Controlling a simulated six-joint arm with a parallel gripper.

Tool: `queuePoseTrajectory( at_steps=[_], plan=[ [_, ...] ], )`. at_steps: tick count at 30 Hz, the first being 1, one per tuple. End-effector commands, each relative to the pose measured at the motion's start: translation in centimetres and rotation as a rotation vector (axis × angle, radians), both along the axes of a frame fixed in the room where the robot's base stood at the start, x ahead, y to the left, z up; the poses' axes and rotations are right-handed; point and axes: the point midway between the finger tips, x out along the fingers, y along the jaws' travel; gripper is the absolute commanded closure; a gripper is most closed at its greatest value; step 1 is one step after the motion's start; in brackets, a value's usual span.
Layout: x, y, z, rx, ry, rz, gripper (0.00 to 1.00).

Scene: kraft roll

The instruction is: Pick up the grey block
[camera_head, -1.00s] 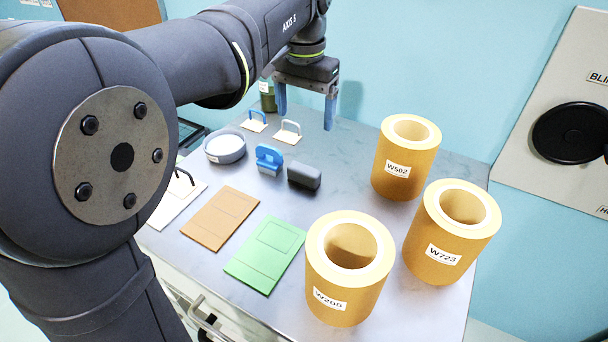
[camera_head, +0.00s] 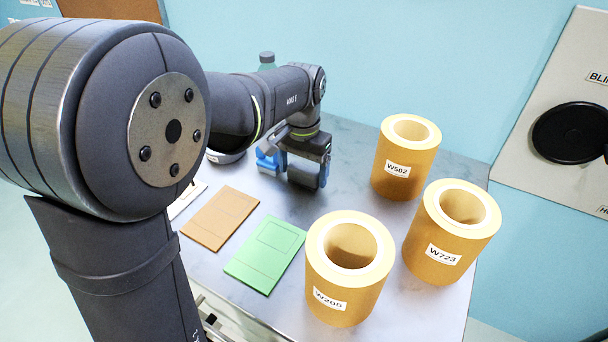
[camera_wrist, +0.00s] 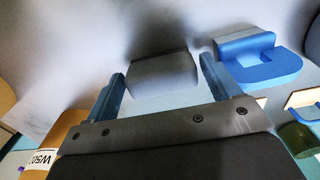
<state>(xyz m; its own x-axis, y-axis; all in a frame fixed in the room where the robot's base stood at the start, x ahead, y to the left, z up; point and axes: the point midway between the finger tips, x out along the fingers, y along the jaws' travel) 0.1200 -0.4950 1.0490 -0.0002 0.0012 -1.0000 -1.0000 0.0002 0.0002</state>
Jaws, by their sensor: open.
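The grey block (camera_wrist: 163,74) lies on the table and shows between my gripper's two blue fingers in the wrist view. In the head view the grey block (camera_head: 303,173) shows at my gripper, partly covered by it. My gripper (camera_head: 306,172) is open, pointing down at the block, with one finger on each side. The wrist view shows my gripper (camera_wrist: 162,82) with a gap between each finger and the block. I cannot tell how far down the fingers reach along its sides.
A blue clamp-like thing (camera_wrist: 262,60) stands close beside one finger. Three brown rolls, W502 (camera_head: 393,185), W723 (camera_head: 432,262) and W205 (camera_head: 330,304), stand to the right. A brown card (camera_head: 219,216) and a green card (camera_head: 265,257) lie flat in front.

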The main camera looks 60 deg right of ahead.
Motion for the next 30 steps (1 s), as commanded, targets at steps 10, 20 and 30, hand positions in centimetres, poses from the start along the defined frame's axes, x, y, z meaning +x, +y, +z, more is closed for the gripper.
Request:
queuePoseTrajectory(
  at_steps=[10, 20, 30],
  plan=[
    [0.0, 0.0, -1.4, -0.002, 0.000, 0.000, 0.18],
    [0.0, 0.0, -1.4, -0.002, 0.000, 0.000, 0.55],
    [0.0, -0.1, -0.1, -0.004, -0.001, 0.000, 0.55]
  ],
)
